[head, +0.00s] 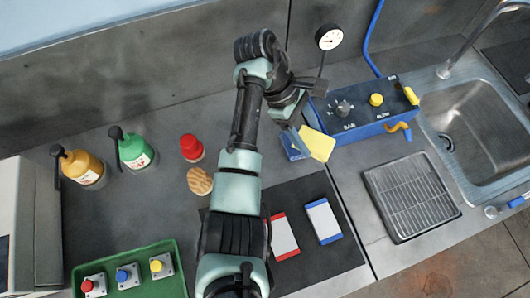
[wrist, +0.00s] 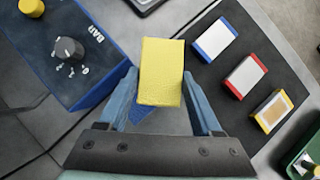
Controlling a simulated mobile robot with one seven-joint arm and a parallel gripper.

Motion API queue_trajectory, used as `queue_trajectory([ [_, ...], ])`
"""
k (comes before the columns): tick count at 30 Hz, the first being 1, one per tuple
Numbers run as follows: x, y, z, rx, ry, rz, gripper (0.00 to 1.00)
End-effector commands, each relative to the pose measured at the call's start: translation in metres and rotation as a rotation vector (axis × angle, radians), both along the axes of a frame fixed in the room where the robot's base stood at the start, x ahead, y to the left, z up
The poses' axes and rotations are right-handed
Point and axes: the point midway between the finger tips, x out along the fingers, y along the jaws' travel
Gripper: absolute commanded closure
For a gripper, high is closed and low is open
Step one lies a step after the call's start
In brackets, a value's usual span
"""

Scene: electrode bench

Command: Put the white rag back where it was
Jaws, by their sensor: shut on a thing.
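I see no white rag in either view. My gripper (head: 303,132) is shut on a flat yellow pad (head: 319,145), sponge or cloth, near the left end of the blue control box (head: 360,115). In the wrist view the yellow pad (wrist: 162,70) stands out between the two blue-grey fingers of my gripper (wrist: 166,95). A small blue thing (head: 293,147) shows beside the pad in the head view. A blue patch also shows below the pad in the wrist view. I cannot tell whether the pad touches it.
A black mat (head: 335,262) bears blocks with blue and red ends. A drain grate (head: 410,195) and a sink (head: 485,140) lie right. Orange (head: 82,168) and green (head: 135,150) bottles, a red-capped container (head: 191,148) and a green button tray (head: 125,255) lie left.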

Motion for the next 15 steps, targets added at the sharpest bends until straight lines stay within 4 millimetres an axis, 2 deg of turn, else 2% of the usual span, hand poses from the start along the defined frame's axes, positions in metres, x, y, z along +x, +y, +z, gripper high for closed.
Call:
queue_trajectory([
  [4, 0.011, 0.019, 0.002, -0.005, 0.000, 0.421, 0.86],
  [9, 0.014, 0.062, -0.002, 0.002, 0.003, 0.850, 0.86],
  [15, 0.010, 0.101, -0.007, 0.002, 0.001, 1.142, 0.86],
])
